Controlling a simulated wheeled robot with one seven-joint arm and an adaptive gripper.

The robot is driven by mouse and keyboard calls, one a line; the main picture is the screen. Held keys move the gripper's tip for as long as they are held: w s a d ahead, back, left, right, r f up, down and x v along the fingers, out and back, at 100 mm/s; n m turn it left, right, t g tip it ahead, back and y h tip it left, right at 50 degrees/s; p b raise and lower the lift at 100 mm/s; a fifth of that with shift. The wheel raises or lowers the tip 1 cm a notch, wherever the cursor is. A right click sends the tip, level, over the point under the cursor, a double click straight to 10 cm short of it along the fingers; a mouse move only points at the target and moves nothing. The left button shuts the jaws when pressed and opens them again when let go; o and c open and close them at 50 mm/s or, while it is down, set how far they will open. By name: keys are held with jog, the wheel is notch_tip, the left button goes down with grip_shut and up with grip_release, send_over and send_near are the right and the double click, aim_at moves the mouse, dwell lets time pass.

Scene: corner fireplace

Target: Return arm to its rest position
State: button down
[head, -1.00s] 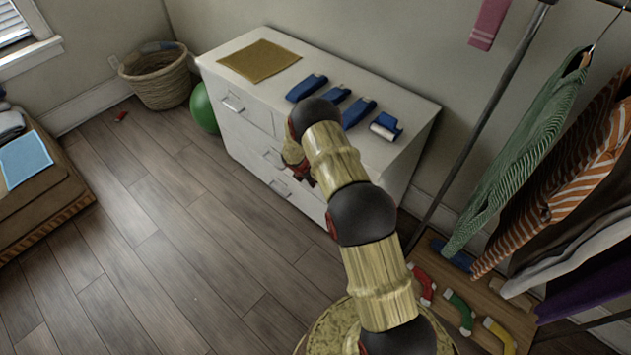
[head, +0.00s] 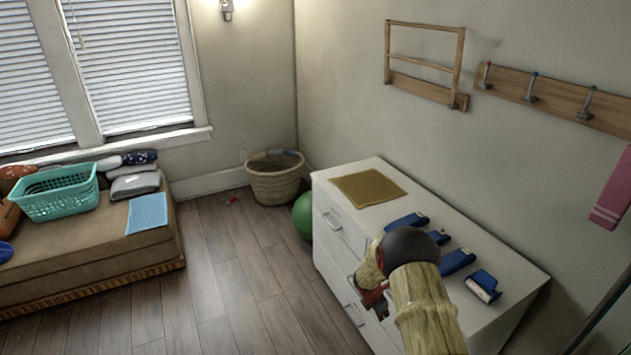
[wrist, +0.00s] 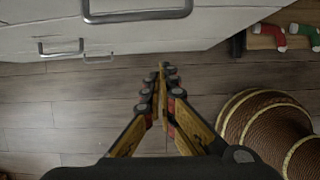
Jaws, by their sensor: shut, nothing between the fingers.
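My gripper (wrist: 162,72) shows in the wrist view with its fingers together and nothing between them. It points down toward the wood floor, beside the front of the white dresser (wrist: 215,20). In the head view my gripper (head: 372,300) is partly hidden by my arm and hangs in front of the dresser (head: 330,235). My arm is folded in low at the bottom of the picture.
On the dresser top lie a mustard cloth (head: 368,187) and several blue items (head: 457,261). A green ball (head: 303,216) and a wicker basket (head: 275,182) stand left of it. A bed-like bench (head: 90,250) holds a teal basket (head: 55,191). The floor (head: 225,270) between is mostly clear.

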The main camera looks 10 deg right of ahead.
jog(key=s+a+r+m+g, duration=0.1)
jog(key=s+r+m+g, duration=0.25)
jog(key=s+m, duration=0.75)
jog(key=s+a+r+m+t+y, duration=0.1)
jog(key=s+a+r+m+t, duration=0.1)
jog(key=s+r, duration=0.7)
jog(key=s+a+r+m+t+y, duration=0.1)
jog(key=s+a+r+m+t, duration=0.2)
jog(key=r, duration=1.8)
jog(key=s+a+r+m+t+y, duration=0.2)
jog(key=s+a+r+m, duration=0.3)
jog(key=s+r, duration=1)
jog(key=s+a, duration=0.1)
jog(key=a, duration=0.2)
jog(key=shift+a+m, duration=0.25)
jog(key=shift+m, duration=0.15)
jog(key=shift+r+t, duration=0.1)
jog(key=shift+t, duration=0.15)
